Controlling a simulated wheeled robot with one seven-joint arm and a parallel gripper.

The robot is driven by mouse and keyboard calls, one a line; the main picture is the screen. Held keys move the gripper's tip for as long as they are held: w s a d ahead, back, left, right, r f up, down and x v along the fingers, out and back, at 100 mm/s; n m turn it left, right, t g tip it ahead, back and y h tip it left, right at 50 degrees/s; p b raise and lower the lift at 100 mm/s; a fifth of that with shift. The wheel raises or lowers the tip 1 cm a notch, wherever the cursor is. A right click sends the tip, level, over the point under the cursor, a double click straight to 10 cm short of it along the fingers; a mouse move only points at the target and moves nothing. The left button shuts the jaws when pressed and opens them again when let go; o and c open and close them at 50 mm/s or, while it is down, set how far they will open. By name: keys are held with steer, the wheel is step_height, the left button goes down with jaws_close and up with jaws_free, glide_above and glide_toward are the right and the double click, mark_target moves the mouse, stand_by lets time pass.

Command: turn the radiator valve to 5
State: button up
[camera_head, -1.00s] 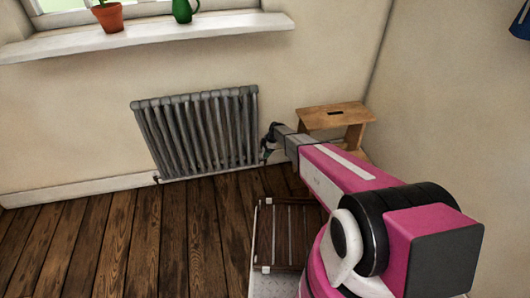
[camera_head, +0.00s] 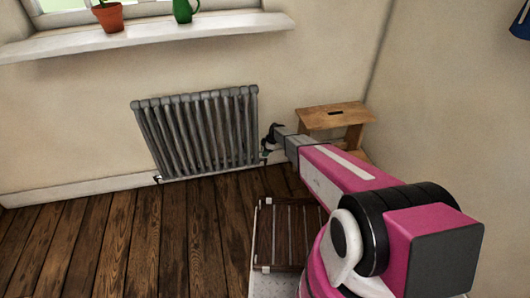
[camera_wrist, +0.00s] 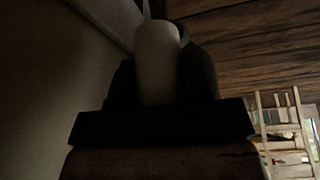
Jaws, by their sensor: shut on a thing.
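The grey ribbed radiator (camera_head: 200,132) stands against the wall under the window sill. My gripper (camera_head: 266,150) is at the radiator's lower right end. In the wrist view my gripper (camera_wrist: 160,85) is shut on the radiator valve, whose pale rounded head (camera_wrist: 158,60) sits between the dark fingers. The valve is mostly hidden by my gripper in the head view. Its numbers cannot be read in either view, so its setting cannot be told.
A wooden step stool (camera_head: 334,118) stands right of the radiator, close to my arm. The window sill (camera_head: 150,36) above holds a potted plant (camera_head: 108,17) and a green jug (camera_head: 183,11). The wooden floor (camera_head: 110,240) at left is clear.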

steer(key=shift+m+t, duration=0.9)
steer(key=shift+m, duration=1.2)
steer(key=o, duration=0.9)
